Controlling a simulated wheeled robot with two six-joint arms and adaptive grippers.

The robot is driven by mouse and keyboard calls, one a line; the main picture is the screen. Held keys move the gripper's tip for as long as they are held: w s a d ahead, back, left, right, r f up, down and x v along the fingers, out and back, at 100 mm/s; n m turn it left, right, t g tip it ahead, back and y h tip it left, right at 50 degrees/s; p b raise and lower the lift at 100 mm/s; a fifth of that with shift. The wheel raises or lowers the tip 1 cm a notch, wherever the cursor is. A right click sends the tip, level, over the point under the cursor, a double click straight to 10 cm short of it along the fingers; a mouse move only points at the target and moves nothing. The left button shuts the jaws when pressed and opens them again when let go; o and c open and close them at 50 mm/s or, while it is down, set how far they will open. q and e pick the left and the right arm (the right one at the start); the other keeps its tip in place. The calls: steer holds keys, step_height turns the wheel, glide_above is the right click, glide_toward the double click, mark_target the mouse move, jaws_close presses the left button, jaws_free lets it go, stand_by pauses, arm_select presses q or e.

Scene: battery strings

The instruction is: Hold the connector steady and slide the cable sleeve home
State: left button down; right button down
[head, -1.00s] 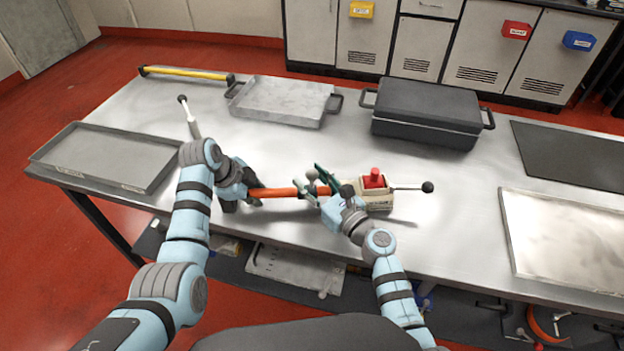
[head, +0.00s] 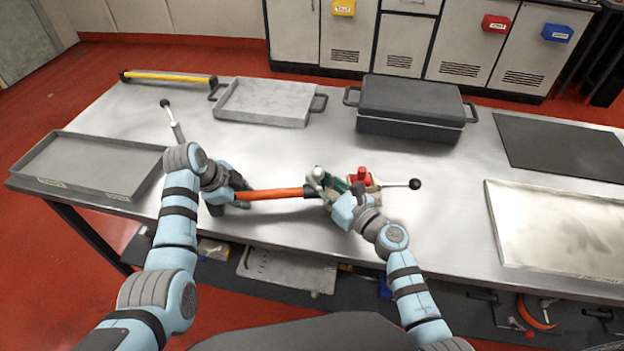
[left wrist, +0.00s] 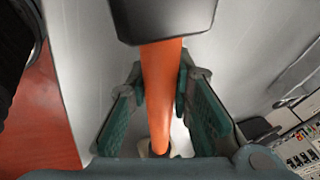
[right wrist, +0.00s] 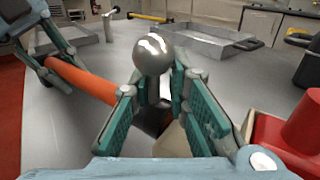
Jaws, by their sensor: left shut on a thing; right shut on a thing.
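An orange cable (head: 275,194) runs across the bench between my two grippers. My left gripper (head: 240,195) is shut on it; the left wrist view shows a green pad on each side of the cable (left wrist: 162,90). My right gripper (head: 337,182) is shut on a post with a silver ball top (right wrist: 153,54), at the cable's right end. A beige box (head: 374,188) with a red knob (head: 363,175) and a black-ended lever (head: 400,183) stands just right of it. The joint itself is hidden by my right gripper.
Behind are a grey tray (head: 228,115) and a black case (head: 400,133). A shallow tray (head: 60,183) lies left, a pale metal sheet (head: 560,235) and dark mat (head: 560,150) right. A lever (head: 171,120) stands near my left arm.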

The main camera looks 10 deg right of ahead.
mark_target(319, 168)
arm_select(q)
steer(key=shift+a+f, duration=0.1)
steer(key=shift+f, duration=0.05)
arm_select(e)
steer(key=shift+r, duration=0.2)
steer(key=c, duration=1.3)
jaws_free()
steer(key=shift+w, duration=0.1)
step_height(319, 168, up, 10)
arm_select(q)
steer(key=c, duration=1.7)
jaws_free()
steer(key=o, duration=0.3)
steer(key=shift+w, duration=0.1)
arm_select(e)
steer(key=shift+f, duration=0.1)
arm_select(q)
steer(key=shift+o, duration=0.2)
